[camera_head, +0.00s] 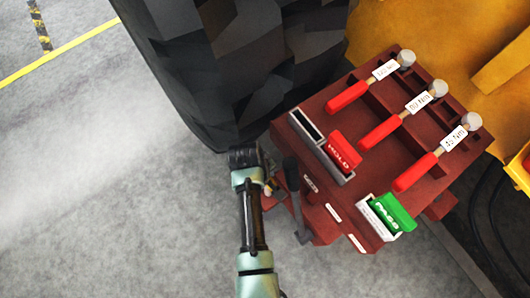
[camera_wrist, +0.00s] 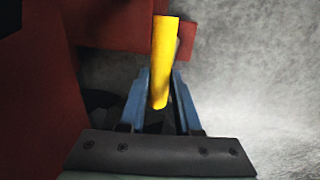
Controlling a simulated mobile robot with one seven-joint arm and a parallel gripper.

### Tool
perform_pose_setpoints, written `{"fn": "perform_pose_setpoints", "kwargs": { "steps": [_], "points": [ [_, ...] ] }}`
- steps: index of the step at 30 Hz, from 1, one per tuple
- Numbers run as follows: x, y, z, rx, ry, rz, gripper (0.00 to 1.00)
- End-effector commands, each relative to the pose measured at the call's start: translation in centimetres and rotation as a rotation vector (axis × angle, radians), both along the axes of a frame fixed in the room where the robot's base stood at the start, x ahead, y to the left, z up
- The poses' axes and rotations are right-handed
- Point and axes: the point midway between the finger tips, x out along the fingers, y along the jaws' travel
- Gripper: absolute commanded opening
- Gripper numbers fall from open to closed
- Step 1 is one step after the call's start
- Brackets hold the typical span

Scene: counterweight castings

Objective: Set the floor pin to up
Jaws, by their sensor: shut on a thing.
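My gripper (camera_wrist: 161,78) is shut on a yellow bar (camera_wrist: 165,45), with one blue finger on each side of it in the wrist view. The bar stands nearly upright in that picture, next to dark red metal. In the head view my gripper (camera_head: 270,186) is at the left side of the dark red casting (camera_head: 318,205), mostly hidden by my own wrist. Only a small bit of yellow shows there. No readable label marks the bar as the floor pin, and its height setting cannot be told.
A black-handled lever (camera_head: 291,174) stands close right of my gripper. The casting carries several red-handled levers (camera_head: 382,132), a red HOLD flap (camera_head: 344,152) and a green PASS flap (camera_head: 393,212). A dark faceted mass (camera_head: 235,65) rises behind. Grey floor (camera_head: 110,190) is clear at left.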

Motion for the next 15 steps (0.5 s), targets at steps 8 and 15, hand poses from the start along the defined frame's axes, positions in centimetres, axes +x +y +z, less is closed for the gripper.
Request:
{"fn": "perform_pose_setpoints", "kwargs": {
  "steps": [8,15],
  "points": [
    [0.0,0.0,4.7,-0.001,-0.001,0.000,0.00],
    [0.1,0.0,7.3,-0.001,0.000,0.001,0.00]
  ]
}}
